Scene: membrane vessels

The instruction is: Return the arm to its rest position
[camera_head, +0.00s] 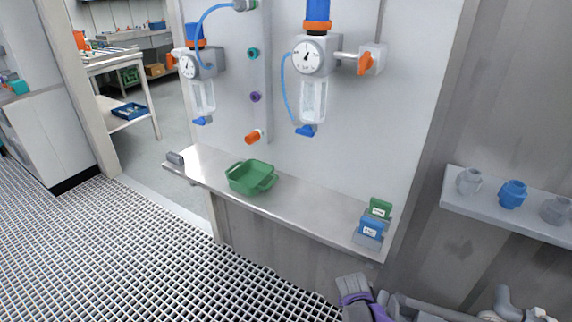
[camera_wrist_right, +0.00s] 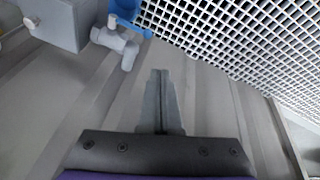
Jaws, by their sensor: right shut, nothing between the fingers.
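My right gripper (camera_head: 352,282) shows at the bottom of the head view, in front of the metal shelf and below the blue and green labelled blocks. It touches nothing that I can see. In the right wrist view its fingers (camera_wrist_right: 160,73) are together and empty, pointing along a grey panel. My left gripper is in neither view.
The shelf (camera_head: 310,212) holds a green tray (camera_head: 251,177), a grey cylinder (camera_head: 175,158), a blue block (camera_head: 370,228) and a green block (camera_head: 380,208). Grey pipework (camera_head: 515,303) lies at the lower right. A small shelf (camera_head: 500,208) holds three fittings. The grating floor (camera_head: 120,250) is clear.

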